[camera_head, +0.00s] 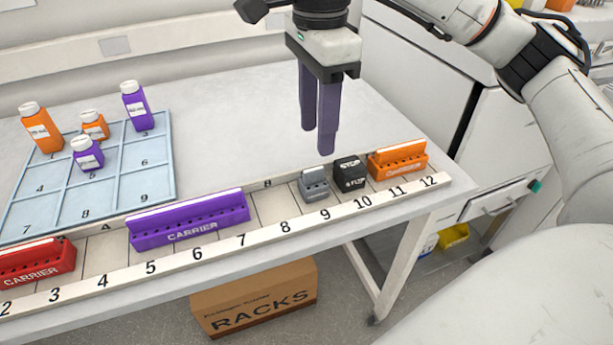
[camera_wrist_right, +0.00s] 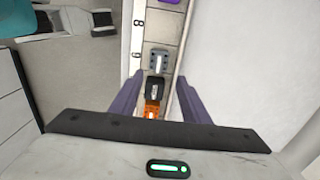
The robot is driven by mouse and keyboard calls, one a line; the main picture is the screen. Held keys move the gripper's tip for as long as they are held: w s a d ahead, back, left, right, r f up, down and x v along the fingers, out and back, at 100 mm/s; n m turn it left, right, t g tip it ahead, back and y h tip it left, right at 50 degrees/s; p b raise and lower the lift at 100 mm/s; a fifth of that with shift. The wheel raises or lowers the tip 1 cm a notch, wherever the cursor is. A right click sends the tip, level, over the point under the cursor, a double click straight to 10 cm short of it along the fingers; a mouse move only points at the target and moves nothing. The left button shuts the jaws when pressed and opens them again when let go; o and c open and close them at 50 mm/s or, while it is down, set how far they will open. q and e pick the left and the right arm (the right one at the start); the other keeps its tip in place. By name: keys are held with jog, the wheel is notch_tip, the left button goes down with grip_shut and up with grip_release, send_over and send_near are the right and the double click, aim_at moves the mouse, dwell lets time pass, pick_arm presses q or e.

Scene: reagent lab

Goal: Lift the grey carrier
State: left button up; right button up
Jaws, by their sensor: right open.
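The grey carrier (camera_head: 313,185) is a small block standing in the numbered rail at slot 9. It also shows in the right wrist view (camera_wrist_right: 158,61), ahead of the fingers. My right gripper (camera_head: 318,140) is open and empty, with its purple fingers pointing down, above and behind the grey carrier and apart from it. In the right wrist view the gripper's fingers (camera_wrist_right: 156,90) stand on either side of the rail. My left gripper does not show in either view.
A black block (camera_head: 349,175) sits close to the right of the grey carrier, then an orange carrier (camera_head: 397,160). A purple carrier (camera_head: 188,220) and a red carrier (camera_head: 36,265) stand left along the rail (camera_head: 250,240). Slot 8 is empty. Bottles stand on a blue grid mat (camera_head: 120,180).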

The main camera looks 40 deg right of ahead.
aim_at(314, 169)
jog(key=f, duration=0.9)
jog(key=shift+s+a+p, duration=0.1)
jog(key=shift+a+p, duration=0.2)
jog(key=shift+p, duration=0.05)
jog(key=shift+c, duration=0.4)
jog(key=c, duration=0.7)
